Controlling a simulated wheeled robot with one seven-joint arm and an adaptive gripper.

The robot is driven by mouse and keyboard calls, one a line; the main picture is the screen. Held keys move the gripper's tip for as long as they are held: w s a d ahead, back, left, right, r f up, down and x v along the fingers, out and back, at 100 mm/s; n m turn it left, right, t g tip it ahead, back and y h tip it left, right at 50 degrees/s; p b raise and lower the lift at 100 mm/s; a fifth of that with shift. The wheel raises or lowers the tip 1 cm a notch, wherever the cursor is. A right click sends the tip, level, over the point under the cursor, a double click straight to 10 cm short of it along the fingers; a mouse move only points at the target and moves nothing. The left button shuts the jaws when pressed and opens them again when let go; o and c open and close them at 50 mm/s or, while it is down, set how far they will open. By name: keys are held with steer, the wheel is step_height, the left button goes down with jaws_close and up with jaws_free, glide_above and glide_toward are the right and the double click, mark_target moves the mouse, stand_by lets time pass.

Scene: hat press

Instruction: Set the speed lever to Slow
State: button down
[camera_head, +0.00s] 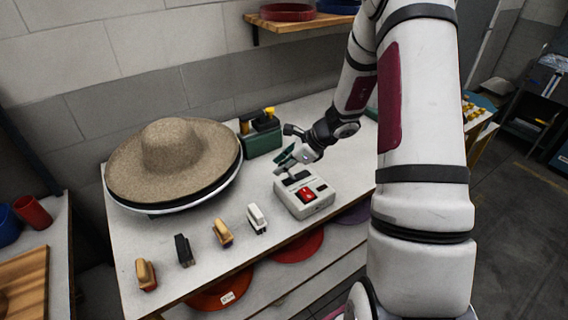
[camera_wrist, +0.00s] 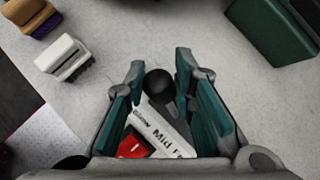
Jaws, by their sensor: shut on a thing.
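The control box (camera_head: 318,203) is light grey and stands near the front edge of the table, with a red switch (camera_head: 307,193) on top. In the wrist view, the speed lever's round black knob (camera_wrist: 160,84) sits between the green fingers of my gripper (camera_wrist: 159,68), which is shut on it. Part of the box's top (camera_wrist: 172,128) shows below the knob, with "Slow", "Mid" and the start of a third label. Which label the lever stands at cannot be told. In the head view my gripper (camera_head: 281,168) is at the box's back left, and the knob is hidden.
A straw hat (camera_head: 172,148) rests on a round stand at the left. Several brushes, including a white one (camera_head: 257,219), line the table's front. A green box (camera_head: 262,141) with bottles stands behind my gripper. The table between hat and brushes is clear.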

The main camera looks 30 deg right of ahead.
steer(key=shift+s+a+f, duration=0.15)
steer(key=shift+a, duration=0.4)
steer(key=c, duration=1.4)
jaws_free()
steer(key=shift+d, duration=0.15)
steer(key=shift+d, duration=0.1)
steer(key=shift+d+r, duration=0.15)
steer(key=shift+r, duration=0.15)
steer(key=v, duration=1.1)
steer(key=shift+s+r, duration=0.1)
steer(key=shift+r, duration=0.05)
